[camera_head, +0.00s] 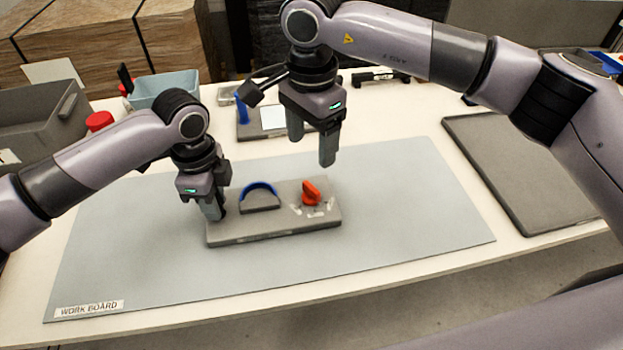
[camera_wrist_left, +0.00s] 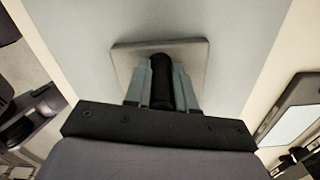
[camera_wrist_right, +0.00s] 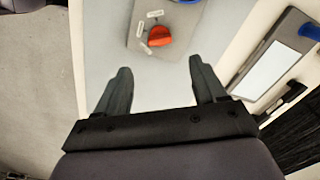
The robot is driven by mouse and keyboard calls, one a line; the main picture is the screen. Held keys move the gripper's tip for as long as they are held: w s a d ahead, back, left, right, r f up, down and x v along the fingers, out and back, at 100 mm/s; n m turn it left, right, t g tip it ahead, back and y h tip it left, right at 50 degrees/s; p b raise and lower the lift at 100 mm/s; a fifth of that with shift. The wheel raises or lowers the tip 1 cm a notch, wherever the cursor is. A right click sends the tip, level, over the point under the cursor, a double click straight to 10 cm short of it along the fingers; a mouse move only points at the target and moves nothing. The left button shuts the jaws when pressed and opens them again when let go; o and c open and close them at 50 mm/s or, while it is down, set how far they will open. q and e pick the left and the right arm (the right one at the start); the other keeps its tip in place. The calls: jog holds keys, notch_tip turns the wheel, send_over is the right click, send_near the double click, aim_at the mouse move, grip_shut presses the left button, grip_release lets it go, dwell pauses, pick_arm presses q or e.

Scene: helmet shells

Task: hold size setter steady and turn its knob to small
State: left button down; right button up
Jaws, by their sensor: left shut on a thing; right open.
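The size setter (camera_head: 270,231) is a grey block lying on the work board, with a blue arch (camera_head: 259,189) in its middle and a red knob (camera_head: 311,193) among small white labels near its right end. The knob also shows in the right wrist view (camera_wrist_right: 159,36). My left gripper (camera_head: 213,212) is shut on a black handle (camera_wrist_left: 162,82) standing at the block's left end. My right gripper (camera_head: 312,150) is open and empty, above and behind the knob, apart from it. The label texts are too small to read.
The blue-grey work board (camera_head: 400,220) is clear around the block. A dark grey tray (camera_head: 520,165) lies at right. A grey device with a pale screen (camera_head: 272,118) lies behind the board. Grey and light-blue bins (camera_head: 170,84) and red-capped items stand at back left.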

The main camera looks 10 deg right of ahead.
aim_at(311, 187)
notch_tip(311, 187, down, 10)
jog(key=shift+f, duration=0.15)
dwell(0.3)
jog(key=c, duration=1.1)
